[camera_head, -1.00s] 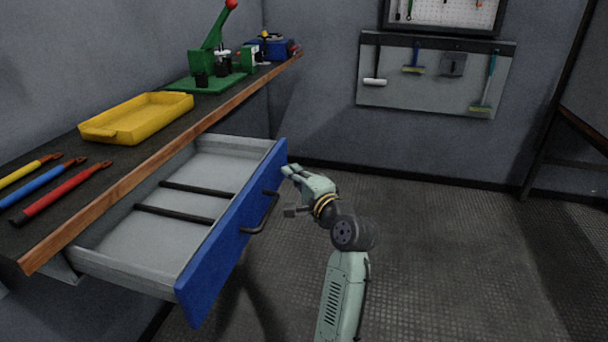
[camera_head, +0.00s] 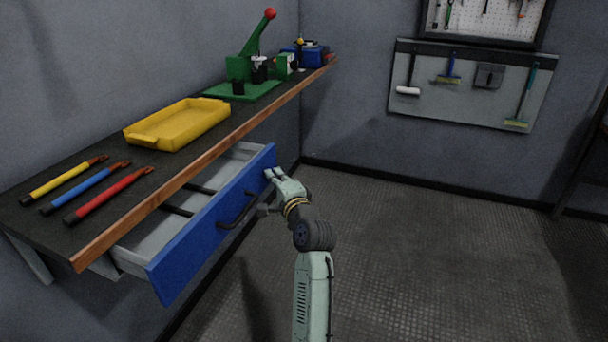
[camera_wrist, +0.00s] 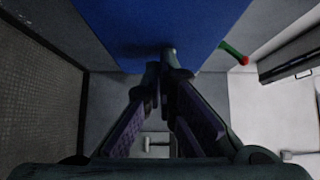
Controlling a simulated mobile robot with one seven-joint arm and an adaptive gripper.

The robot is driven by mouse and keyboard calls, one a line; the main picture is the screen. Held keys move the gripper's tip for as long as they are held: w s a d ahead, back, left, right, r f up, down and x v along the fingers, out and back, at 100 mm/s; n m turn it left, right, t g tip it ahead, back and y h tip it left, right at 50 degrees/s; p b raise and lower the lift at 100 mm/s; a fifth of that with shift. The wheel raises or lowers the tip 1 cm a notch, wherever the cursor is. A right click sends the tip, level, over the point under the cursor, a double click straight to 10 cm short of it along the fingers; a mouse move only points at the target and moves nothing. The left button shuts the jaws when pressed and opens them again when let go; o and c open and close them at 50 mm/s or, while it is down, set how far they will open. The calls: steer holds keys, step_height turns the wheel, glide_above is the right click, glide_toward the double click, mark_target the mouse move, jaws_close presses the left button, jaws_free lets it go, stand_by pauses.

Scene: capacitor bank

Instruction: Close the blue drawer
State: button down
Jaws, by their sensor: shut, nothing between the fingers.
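The blue drawer (camera_head: 208,237) is partly open under the workbench. Its blue front faces right, with a dark bar handle (camera_head: 238,212) on it. Part of its grey inside with dark dividers shows between the front and the bench edge. My gripper (camera_head: 270,174) is at the far end of the blue front, beyond the handle, and seems to touch its outer face. In the wrist view, the fingertips of my gripper (camera_wrist: 160,62) are together with nothing between them, up against the blue front (camera_wrist: 150,22). The exact contact is hard to tell.
The workbench (camera_head: 150,205) holds a yellow tray (camera_head: 178,124), a green press with a red knob (camera_head: 248,68) and several tools with coloured handles (camera_head: 108,195). A tool panel (camera_head: 470,84) hangs on the back wall. The floor (camera_head: 430,240) to the right is clear.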

mark_target(236, 169)
steer(key=w+a+p, duration=0.1)
steer(key=a, duration=0.2)
steer(key=w+a+p, duration=0.1)
steer(key=a, duration=0.3)
steer(key=w+a, duration=0.1)
steer(key=a, duration=0.3)
steer(key=shift+w+a+p, duration=0.1)
steer(key=shift+w+p, duration=0.2)
steer(key=shift+p, duration=0.1)
steer(key=shift+a, duration=0.1)
